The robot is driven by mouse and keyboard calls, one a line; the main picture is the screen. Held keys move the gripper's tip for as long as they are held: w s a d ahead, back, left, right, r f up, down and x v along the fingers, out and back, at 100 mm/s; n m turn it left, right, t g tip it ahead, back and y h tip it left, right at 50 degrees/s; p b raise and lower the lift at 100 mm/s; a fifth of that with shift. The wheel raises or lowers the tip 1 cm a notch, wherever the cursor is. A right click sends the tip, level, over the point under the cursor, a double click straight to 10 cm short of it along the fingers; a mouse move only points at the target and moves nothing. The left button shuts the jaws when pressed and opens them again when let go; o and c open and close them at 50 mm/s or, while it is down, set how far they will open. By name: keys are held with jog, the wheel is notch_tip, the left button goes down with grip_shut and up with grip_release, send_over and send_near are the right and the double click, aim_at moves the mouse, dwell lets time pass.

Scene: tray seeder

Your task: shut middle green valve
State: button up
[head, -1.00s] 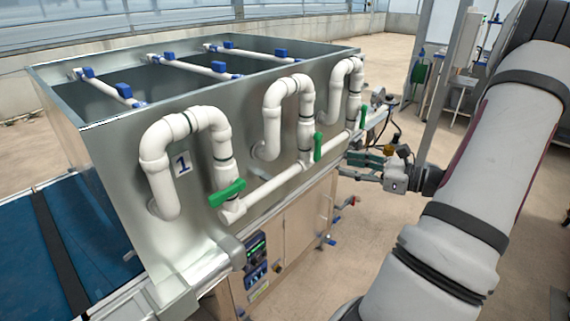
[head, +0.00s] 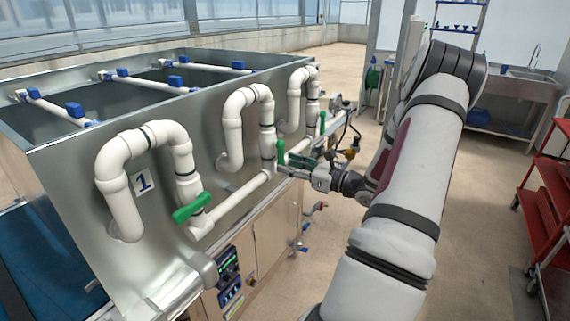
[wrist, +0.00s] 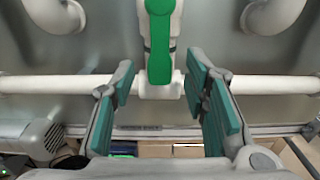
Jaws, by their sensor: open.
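The middle green valve (head: 281,152) sits on the white pipe below the second pipe bend, its handle upright in the head view. In the wrist view the green handle (wrist: 159,45) runs up and down at top centre, in line with the white riser behind it. My gripper (head: 292,166) is open and empty, close to this valve at its right in the head view. In the wrist view my gripper (wrist: 159,78) has one finger on each side of the handle's lower end, with gaps on both sides. I cannot tell whether the fingertips reach the handle's depth.
A near green valve (head: 192,207) has its handle lying slantwise. A far green valve (head: 322,122) stands upright. The white horizontal pipe (wrist: 60,85) runs behind my fingers along the metal tank (head: 75,175). A red cart (head: 545,205) stands at the right; floor between is clear.

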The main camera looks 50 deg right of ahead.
jog(key=shift+w+a, duration=0.1)
jog(key=shift+w, duration=1)
grip_shut()
jog(key=shift+a+r+p, duration=0.1)
jog(key=shift+a+p, duration=0.05)
jog(key=shift+p, duration=0.15)
jog(key=a+r+m+p, duration=0.5)
jog(key=m+p, duration=0.7)
jog(key=m, duration=0.6)
jog(key=shift+s+a+r, duration=0.15)
jog(key=shift+s+r, duration=0.1)
jog(key=shift+r, duration=0.05)
